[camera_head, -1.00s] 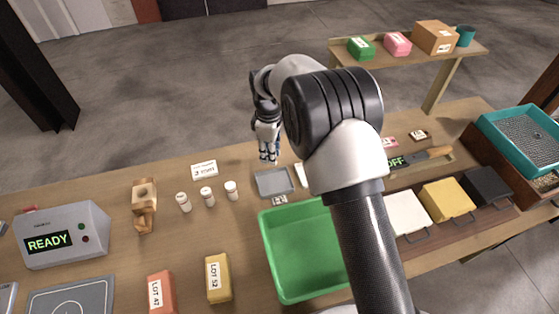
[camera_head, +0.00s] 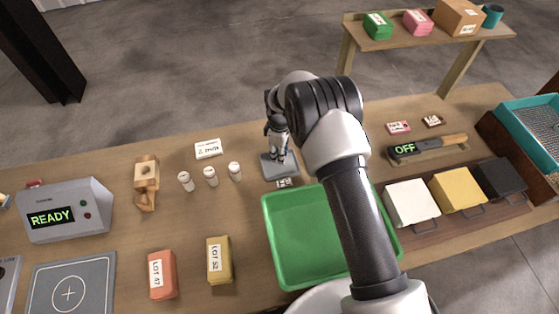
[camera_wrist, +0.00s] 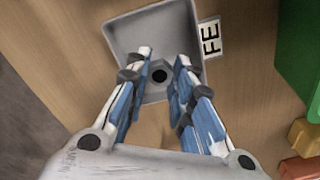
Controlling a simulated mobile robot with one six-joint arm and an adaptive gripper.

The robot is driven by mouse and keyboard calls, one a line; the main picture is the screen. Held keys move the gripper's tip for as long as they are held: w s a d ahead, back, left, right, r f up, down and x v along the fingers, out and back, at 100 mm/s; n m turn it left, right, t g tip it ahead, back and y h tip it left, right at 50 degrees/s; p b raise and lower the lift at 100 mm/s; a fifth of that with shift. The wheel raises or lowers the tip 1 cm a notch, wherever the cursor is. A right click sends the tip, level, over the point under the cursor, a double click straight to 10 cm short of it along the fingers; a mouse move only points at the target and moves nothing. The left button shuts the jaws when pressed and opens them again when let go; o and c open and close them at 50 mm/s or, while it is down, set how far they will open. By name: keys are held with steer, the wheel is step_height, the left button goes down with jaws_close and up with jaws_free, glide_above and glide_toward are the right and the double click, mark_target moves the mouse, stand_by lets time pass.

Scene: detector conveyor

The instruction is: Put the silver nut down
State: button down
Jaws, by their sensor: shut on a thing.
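The silver nut (camera_wrist: 159,73) is a grey hexagonal piece with a dark hole, seen in the wrist view between my fingertips. My gripper (camera_wrist: 163,60) is shut on it and points down over a small grey tray (camera_wrist: 122,32). The tray has a label (camera_wrist: 210,38) reading "FE" beside it. In the head view my gripper (camera_head: 281,158) is at the tray (camera_head: 269,172), and the nut is too small or hidden there. I cannot tell whether the nut touches the tray floor.
A green bin (camera_head: 285,250) stands just in front of the tray. Several white bottles, among them one near the tray (camera_head: 235,172), stand to the left. A white card (camera_head: 208,149) lies behind them. White, yellow and black boxes (camera_head: 458,190) are at the right.

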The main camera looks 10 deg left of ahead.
mark_target(280, 166)
steer(key=shift+f, duration=2.2)
steer(key=shift+f+b, duration=0.2)
steer(key=shift+b, duration=0.2)
steer(key=c, duration=1.4)
jaws_free()
steer(key=shift+r, duration=0.15)
